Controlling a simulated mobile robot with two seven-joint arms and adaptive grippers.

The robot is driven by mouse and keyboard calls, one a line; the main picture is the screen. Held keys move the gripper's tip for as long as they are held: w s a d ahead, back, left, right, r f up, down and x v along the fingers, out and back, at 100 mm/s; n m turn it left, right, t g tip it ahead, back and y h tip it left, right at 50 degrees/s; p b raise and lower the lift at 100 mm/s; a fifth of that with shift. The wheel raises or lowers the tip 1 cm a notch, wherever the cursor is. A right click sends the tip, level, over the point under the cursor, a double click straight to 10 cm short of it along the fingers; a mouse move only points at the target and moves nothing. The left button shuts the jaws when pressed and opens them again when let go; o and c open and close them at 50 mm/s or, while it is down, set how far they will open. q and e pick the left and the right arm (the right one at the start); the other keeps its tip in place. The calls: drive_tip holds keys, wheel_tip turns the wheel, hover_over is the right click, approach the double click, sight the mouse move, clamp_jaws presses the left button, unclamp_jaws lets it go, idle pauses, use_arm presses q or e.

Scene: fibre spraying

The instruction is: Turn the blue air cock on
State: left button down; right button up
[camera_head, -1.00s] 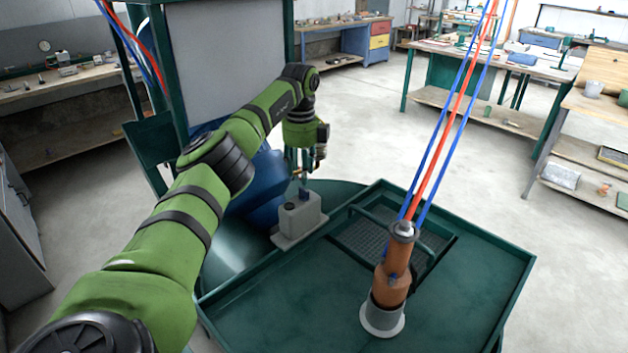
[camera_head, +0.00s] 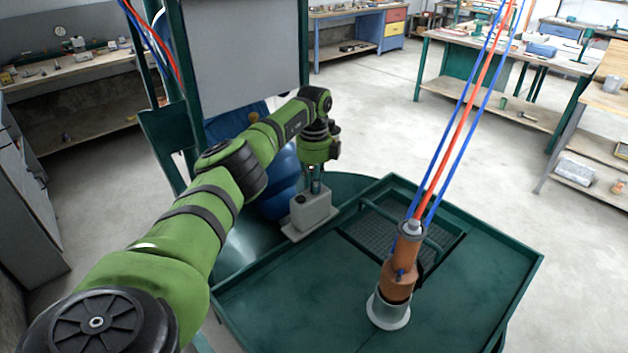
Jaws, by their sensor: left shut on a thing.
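The grey block (camera_head: 312,210) that carries the blue air cock stands on a pale base at the tray's far left edge. My left arm reaches over from the left, and my left gripper (camera_head: 315,186) points down onto the block's top. Its fingers are shut at the spot of the blue cock. The cock itself is hidden by the fingers, so its turn angle cannot be told. My right gripper is not in view.
A brown spray tool (camera_head: 398,277) stands upright in a grey round holder (camera_head: 388,311) on the green tray (camera_head: 470,290). Red and blue hoses (camera_head: 462,120) rise from it. A dark grate (camera_head: 385,240) lies behind it. The tray's front is bare.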

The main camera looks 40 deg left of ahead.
use_arm(q)
drive_tip(key=shift+m, duration=0.4)
drive_tip(key=m+b, duration=0.1)
drive_tip(key=m, duration=0.2)
drive_tip(key=shift+m, duration=0.4)
drive_tip(key=m, duration=0.4)
drive_tip(key=shift+w+a+m, duration=0.1)
drive_tip(key=shift+m, duration=0.2)
drive_tip(key=m, duration=0.4)
drive_tip(key=shift+w+b, duration=0.1)
drive_tip(key=shift+b, duration=0.3)
drive_tip(key=shift+f+m, duration=0.1)
drive_tip(key=shift+m, duration=2.2)
drive_tip(key=c, duration=1.1)
unclamp_jaws()
drive_tip(key=shift+c, duration=0.2)
